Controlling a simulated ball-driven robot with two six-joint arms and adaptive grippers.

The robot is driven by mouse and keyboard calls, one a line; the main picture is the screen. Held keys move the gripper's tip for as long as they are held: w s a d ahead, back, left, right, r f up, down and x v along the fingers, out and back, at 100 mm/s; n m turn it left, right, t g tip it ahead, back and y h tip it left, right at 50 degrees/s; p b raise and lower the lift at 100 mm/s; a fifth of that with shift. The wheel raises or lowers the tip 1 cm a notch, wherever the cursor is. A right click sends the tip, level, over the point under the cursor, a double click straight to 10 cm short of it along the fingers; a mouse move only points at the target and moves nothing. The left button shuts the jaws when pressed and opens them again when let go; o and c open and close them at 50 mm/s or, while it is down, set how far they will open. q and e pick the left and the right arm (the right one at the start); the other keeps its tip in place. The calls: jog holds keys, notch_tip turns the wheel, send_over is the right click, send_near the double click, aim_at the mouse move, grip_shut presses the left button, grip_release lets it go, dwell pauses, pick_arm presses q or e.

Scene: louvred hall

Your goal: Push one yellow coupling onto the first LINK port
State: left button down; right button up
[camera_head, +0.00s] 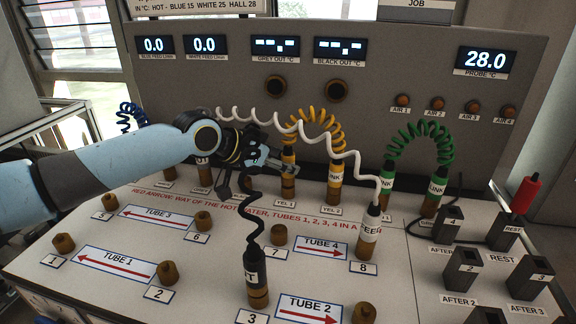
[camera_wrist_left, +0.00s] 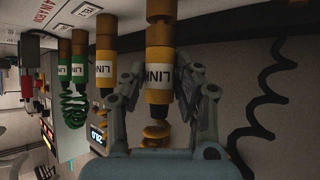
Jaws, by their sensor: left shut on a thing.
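Two yellow couplings marked LINK are joined by a yellow coiled hose. My left gripper (camera_head: 276,164) is at the left one (camera_head: 289,156), which stands upright above the label YEL 1. In the left wrist view, my left gripper (camera_wrist_left: 163,98) is shut on that yellow coupling (camera_wrist_left: 159,62), with a finger on each side. A brass piece lines up with its end; I cannot tell whether they are fully joined. The other yellow coupling (camera_head: 335,173) stands above YEL 2, and also shows in the wrist view (camera_wrist_left: 103,72). No port labelled LINK is readable. My right gripper is out of view.
Green couplings (camera_head: 387,177) with a green coil stand to the right. A white coiled hose (camera_head: 265,118) passes near my gripper to a FEED coupling (camera_head: 370,229). A black coiled hose (camera_head: 250,215) hangs in front. Brass ports (camera_head: 279,235) stand between the tube labels.

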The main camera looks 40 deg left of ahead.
aim_at(283, 155)
pick_arm(q)
jog(key=shift+r+p, duration=3.1)
jog(key=shift+r, duration=0.05)
jog(key=shift+f, duration=0.1)
